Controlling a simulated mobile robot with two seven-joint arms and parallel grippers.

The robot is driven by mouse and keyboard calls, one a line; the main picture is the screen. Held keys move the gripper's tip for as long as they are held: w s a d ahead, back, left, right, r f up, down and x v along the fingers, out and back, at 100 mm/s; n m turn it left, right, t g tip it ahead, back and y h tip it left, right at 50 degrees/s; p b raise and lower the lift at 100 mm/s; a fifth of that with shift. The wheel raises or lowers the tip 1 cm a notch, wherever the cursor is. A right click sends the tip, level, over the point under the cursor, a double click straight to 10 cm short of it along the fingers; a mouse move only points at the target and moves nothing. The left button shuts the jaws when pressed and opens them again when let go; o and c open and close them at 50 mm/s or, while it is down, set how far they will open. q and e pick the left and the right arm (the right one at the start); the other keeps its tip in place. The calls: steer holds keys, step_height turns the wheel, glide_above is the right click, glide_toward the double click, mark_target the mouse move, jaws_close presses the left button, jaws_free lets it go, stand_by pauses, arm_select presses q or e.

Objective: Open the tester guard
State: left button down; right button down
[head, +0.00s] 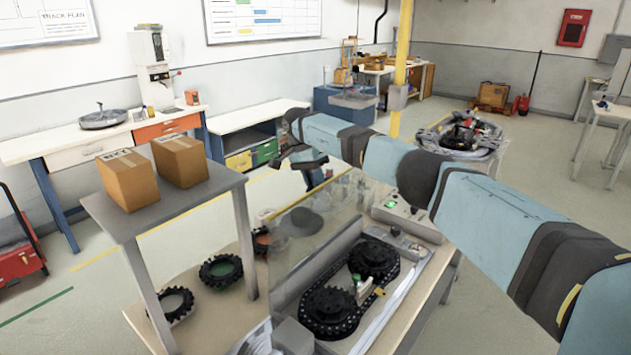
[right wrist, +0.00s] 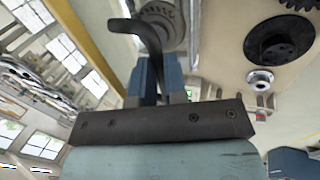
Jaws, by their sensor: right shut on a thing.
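The tester is a bench unit with two black toothed wheels inside a chain loop (head: 331,312). Its guard is a clear panel (head: 318,240), standing steeply at the left side of the chain bed. The bed is uncovered from above. My right gripper (head: 316,166) is at the panel's upper far edge, with my arm reaching over the tester from the right. In the right wrist view, my right gripper's blue-grey fingers (right wrist: 157,82) are shut on a dark bent handle (right wrist: 148,35). Where the handle joins the panel is not clear. My left gripper is not in view.
A control box (head: 405,215) with a green light stands behind the chain bed. Black toothed rings (head: 221,271) lie on the bench at left. A grey raised shelf (head: 190,203) carries two cardboard boxes (head: 128,180) beside the guard. A yellow post (head: 402,60) stands behind my arm.

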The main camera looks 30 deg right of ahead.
steer(key=shift+s+f, duration=0.1)
steer(key=shift+f, duration=0.3)
steer(key=c, duration=1.2)
jaws_free()
steer(key=shift+o, duration=0.2)
step_height(320, 180, up, 20)
steer(key=p, duration=0.3)
steer(key=shift+w, duration=0.25)
steer(key=shift+f, duration=0.1)
